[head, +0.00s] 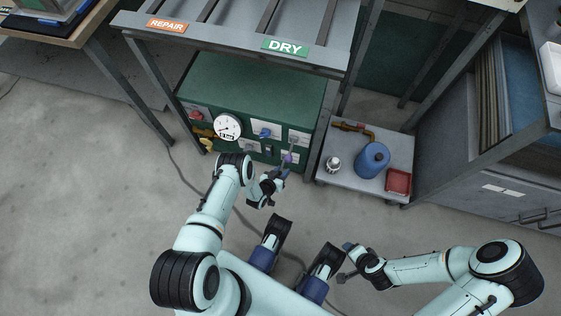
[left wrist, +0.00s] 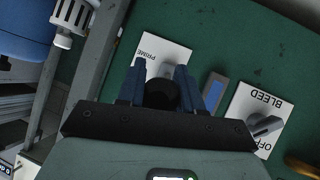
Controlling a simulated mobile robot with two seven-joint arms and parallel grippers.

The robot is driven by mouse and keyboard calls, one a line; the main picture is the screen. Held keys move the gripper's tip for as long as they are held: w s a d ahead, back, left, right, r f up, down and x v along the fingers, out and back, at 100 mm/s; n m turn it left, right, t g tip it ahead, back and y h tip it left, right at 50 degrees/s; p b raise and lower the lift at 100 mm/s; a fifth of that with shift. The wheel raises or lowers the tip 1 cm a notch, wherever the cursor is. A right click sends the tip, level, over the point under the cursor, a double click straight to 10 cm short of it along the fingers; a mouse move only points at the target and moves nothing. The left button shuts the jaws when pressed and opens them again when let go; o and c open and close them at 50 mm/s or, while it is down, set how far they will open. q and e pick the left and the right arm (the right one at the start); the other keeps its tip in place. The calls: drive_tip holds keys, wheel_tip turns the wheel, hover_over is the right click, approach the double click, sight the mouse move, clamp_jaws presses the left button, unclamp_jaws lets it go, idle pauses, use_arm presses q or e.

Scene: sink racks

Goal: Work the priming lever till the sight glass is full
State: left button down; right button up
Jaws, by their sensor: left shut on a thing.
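The priming lever rises from a white PRIME plate (left wrist: 165,58) on the front of the green unit (head: 255,90). My left gripper (head: 285,169) is shut on the lever's dark round knob (left wrist: 161,95), with a finger on each side of it in the left wrist view. The sight glass (left wrist: 214,90) looks like a narrow grey-framed window beside the PRIME plate, with blue in part of it; its exact level is hard to read. My right gripper (head: 347,248) is off to the right, clear of the unit; its fingers are too small to judge.
A BLEED plate (left wrist: 258,108) with a grey knob and the word OFF is near the sight glass. A round gauge (head: 227,127) is on the unit's left. A low stand on the right holds a blue container (head: 373,160) and a red tray (head: 398,182). Open floor lies left.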

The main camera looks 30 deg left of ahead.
use_arm(q)
drive_tip(key=shift+w+r+g, duration=0.2)
drive_tip(key=shift+r+g, duration=0.1)
use_arm(e)
drive_tip(key=shift+s+a+r, duration=0.2)
drive_tip(key=shift+s, duration=0.15)
use_arm(q)
drive_tip(key=c, duration=0.8)
unclamp_jaws()
drive_tip(key=shift+o, duration=0.2)
drive_tip(key=shift+s, duration=0.15)
drive_tip(key=p+v, duration=0.5)
drive_tip(key=v, duration=0.8)
use_arm(e)
drive_tip(key=s+a+r+g+y, duration=0.1)
drive_tip(key=s+a+r+g, duration=0.1)
drive_tip(key=s+r, duration=0.3)
drive_tip(key=shift+s+a+r+n+g, duration=0.35)
drive_tip(key=shift+s+a, duration=0.35)
drive_tip(key=shift+s, duration=0.45)
use_arm(q)
drive_tip(key=shift+r, duration=0.1)
